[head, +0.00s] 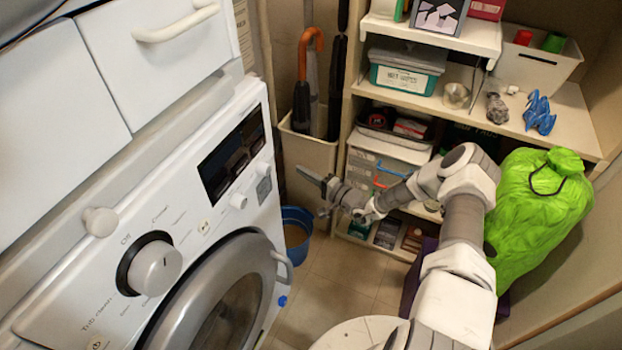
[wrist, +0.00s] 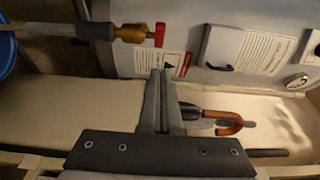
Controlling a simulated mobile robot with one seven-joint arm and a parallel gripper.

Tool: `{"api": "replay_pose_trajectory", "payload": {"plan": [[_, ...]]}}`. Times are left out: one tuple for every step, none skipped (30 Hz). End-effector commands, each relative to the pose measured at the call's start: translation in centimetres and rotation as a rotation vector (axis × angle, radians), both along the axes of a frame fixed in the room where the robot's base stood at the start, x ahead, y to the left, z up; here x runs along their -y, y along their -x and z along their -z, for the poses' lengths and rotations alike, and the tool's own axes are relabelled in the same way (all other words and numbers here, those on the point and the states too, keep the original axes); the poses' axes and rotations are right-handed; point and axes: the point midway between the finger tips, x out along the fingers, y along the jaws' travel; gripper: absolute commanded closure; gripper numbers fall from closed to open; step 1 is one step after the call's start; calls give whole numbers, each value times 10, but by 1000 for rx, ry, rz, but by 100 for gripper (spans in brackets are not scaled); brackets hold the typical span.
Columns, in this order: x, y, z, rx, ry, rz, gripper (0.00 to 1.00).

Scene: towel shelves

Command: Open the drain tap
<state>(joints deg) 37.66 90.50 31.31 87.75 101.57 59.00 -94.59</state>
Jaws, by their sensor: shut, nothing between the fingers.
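In the wrist view, a brass tap (wrist: 130,33) with a short red lever (wrist: 159,35) sits at the end of a pipe at the top left of centre. It is beside a pale panel with printed labels. I cannot make out the tap in the head view. My gripper (head: 310,178) reaches left over the floor, between the washing machine and the shelves. In the wrist view its two fingers (wrist: 157,74) are together and empty. Their tips appear just below the red lever in the picture; I cannot tell whether they touch anything.
The washing machine (head: 190,215) stands at left. A blue bucket (head: 297,217) is on the floor below my gripper. A bin (head: 308,155) holds umbrellas, one with an orange handle (head: 311,36). Shelves (head: 565,115) and a green bag (head: 535,210) are at right. Some floor (head: 345,268) is clear.

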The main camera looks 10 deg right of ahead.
Motion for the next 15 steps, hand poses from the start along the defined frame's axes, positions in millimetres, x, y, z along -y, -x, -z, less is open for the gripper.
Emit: {"api": "replay_pose_trajectory", "payload": {"plan": [[-9,-9,4,3,0,-3,100],[-13,-14,3,3,1,-3,100],[-19,-20,4,2,1,-3,100],[-23,-25,4,2,1,-2,100],[-27,-30,4,3,0,-2,100],[-33,-36,3,1,0,-3,100],[-37,-38,3,1,-1,-3,100],[-42,-37,3,-1,-2,-2,100],[-48,-37,2,-1,-2,-2,100],[-53,-37,2,-1,-3,-3,100],[-56,-37,2,-1,-2,-2,100],[-60,-38,2,-1,0,-1,100],[-63,-38,2,-1,0,-1,100],[-65,-38,2,-1,-1,-1,100],[-67,-38,1,-1,-1,-1,100]]}}
